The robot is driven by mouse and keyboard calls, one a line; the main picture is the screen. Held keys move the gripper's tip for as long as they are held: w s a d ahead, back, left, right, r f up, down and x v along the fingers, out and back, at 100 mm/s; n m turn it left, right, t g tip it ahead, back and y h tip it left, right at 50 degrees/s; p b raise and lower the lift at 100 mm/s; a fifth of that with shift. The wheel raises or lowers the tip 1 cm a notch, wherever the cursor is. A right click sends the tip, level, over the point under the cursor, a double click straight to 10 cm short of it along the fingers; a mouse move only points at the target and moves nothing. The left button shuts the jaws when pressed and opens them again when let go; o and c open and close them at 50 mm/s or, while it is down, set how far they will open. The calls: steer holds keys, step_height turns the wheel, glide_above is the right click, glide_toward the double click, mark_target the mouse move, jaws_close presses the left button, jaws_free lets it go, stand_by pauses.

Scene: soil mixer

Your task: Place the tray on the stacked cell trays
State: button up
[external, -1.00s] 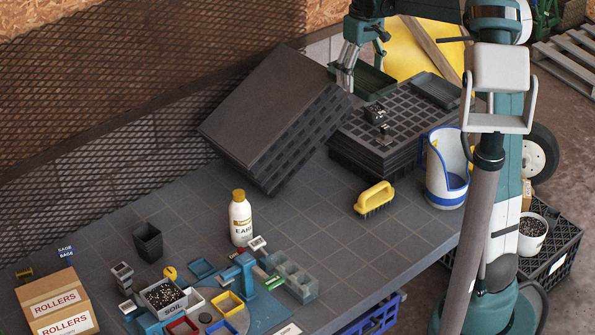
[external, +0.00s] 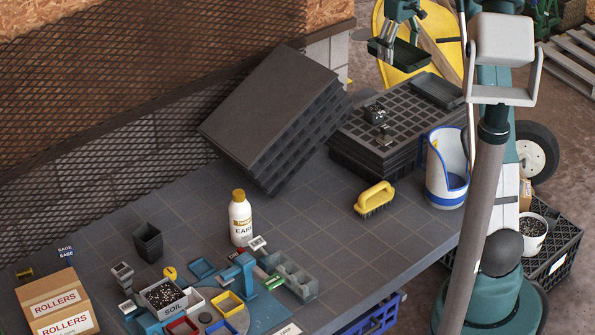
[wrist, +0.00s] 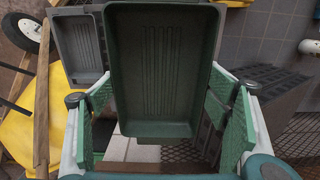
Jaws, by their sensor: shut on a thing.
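A dark green rectangular tray (external: 404,55) is in my gripper (external: 385,46), raised in the air behind the stacked cell trays (external: 350,150). In the wrist view the tray (wrist: 160,65) fills the middle, with my gripper's green pads (wrist: 164,115) on either side of it. The black cell-tray stack stands at the back right of the bench. A small dark tray (external: 437,91) lies on its far right end, and small black pots (external: 375,113) stand on its top. The tray's underside is hidden.
Large black trays (external: 268,95) lean tilted left of the stack. A yellow brush (external: 375,198) and a white-and-blue container (external: 447,165) stand in front. A bottle (external: 240,218) stands mid-bench. The bench surface (external: 310,225) between bottle and brush is clear.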

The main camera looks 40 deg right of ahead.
steer(key=d+f+p, duration=0.2)
steer(key=d, duration=0.8)
glide_above(413, 109)
step_height(413, 109, down, 10)
steer(key=shift+w+f, duration=0.1)
steer(key=shift+f, duration=0.55)
steer(key=shift+f, duration=3.1)
steer(key=shift+f, duration=1.9)
steer(key=shift+f, duration=0.2)
